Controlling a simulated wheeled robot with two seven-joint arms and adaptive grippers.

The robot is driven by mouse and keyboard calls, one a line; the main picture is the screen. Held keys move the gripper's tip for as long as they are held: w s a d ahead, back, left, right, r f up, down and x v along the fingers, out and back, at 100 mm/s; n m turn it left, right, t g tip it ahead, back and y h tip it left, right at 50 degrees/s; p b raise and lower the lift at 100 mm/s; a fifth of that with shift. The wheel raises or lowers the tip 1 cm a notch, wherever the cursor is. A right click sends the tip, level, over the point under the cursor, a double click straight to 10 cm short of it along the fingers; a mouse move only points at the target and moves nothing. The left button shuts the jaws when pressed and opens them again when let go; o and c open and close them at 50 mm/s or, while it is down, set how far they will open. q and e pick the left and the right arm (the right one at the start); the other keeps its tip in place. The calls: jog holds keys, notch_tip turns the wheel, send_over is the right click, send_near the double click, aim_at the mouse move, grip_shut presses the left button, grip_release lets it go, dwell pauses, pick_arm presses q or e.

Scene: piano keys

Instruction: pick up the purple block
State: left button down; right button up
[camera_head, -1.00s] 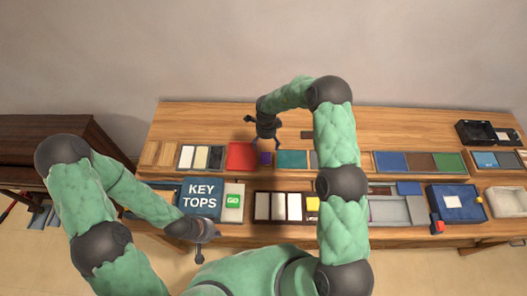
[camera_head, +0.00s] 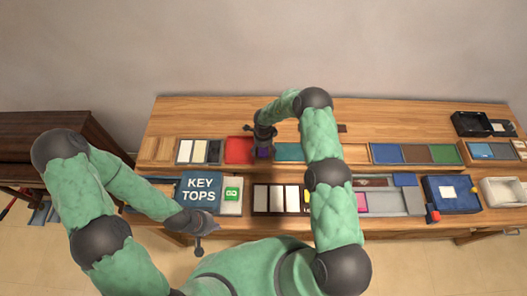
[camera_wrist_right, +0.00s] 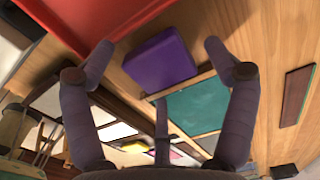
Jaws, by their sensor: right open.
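The purple block (camera_wrist_right: 160,62) lies on the wooden bench between a red tray and a teal panel. In the head view only a small part of the purple block (camera_head: 264,153) shows beneath my right gripper (camera_head: 262,146). In the right wrist view my right gripper (camera_wrist_right: 160,60) is open, with its fingers spread on both sides of the purple block. I cannot tell whether they touch it. My left gripper (camera_head: 200,240) hangs in front of the bench, away from the block, and its jaw state is not clear.
A red tray (camera_wrist_right: 90,20) lies beside the block, and a teal panel (camera_wrist_right: 197,105) is on its other side. A "KEY TOPS" box (camera_head: 199,193) stands at the front left. A blue tray (camera_head: 450,205) is at the right. The back of the bench is mostly clear.

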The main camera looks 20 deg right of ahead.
jog(key=shift+s, duration=0.1)
jog(key=c, duration=1.3)
jog(key=shift+f, duration=0.1)
jog(key=shift+d+r, duration=0.1)
jog(key=shift+r, duration=0.6)
jog(key=s+r, duration=0.4)
jog(key=s+a+r+b, duration=0.1)
jog(key=s+r, duration=0.3)
jog(key=s, duration=0.1)
jog(key=s+a+r, duration=0.1)
jog(key=s+r, duration=0.2)
jog(key=s, duration=0.1)
jog(key=shift+s+r, duration=0.35)
jog(key=shift+r, duration=0.05)
